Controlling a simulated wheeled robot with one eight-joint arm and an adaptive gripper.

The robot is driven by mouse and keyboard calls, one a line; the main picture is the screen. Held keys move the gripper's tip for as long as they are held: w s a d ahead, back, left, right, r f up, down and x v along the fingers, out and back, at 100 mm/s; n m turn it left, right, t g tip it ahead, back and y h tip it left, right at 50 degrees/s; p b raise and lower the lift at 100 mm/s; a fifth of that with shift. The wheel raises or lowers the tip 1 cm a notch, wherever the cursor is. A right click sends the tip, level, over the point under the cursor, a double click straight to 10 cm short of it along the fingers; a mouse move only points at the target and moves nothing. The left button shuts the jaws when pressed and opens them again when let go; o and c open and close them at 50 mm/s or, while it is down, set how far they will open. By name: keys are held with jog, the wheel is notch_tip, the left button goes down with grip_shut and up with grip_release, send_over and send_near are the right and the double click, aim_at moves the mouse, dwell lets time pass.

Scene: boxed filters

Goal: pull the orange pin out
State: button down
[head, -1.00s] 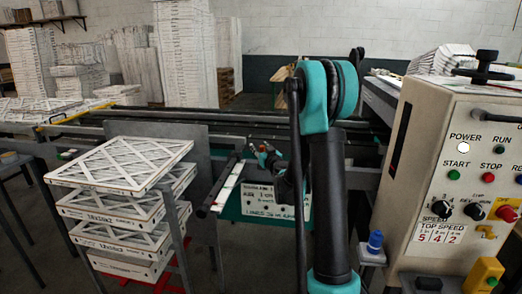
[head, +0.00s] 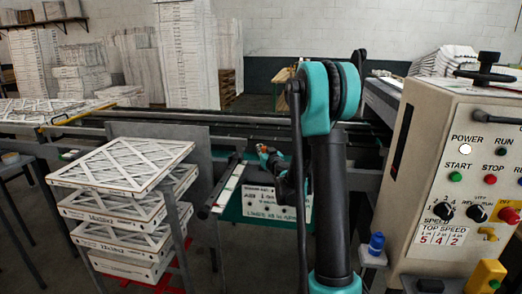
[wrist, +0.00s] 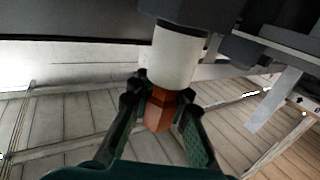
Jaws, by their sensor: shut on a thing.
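The orange pin (wrist: 159,110) shows in the wrist view just below a white cylindrical sleeve (wrist: 173,58). My gripper (wrist: 163,98) has its two dark green fingers on either side of the pin and is shut on it. The pin's upper part is hidden by the sleeve or the fingertips, and I cannot tell how far it reaches inside.
A control panel (head: 460,185) with buttons and knobs stands at the right. Stacked boxed filters (head: 125,205) stand at the left on a rack. A white lettered sign (head: 262,202) hangs on the machine near my gripper.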

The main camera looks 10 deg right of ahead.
jog(key=shift+r, duration=0.25)
jog(key=shift+r, duration=0.35)
jog(key=shift+r, duration=0.35)
jog(key=shift+r, duration=0.35)
jog(key=shift+r, duration=0.65)
jog(key=shift+r, duration=0.35)
jog(key=shift+r, duration=0.85)
notch_tip(320, 180, up, 9)
dwell(0.6)
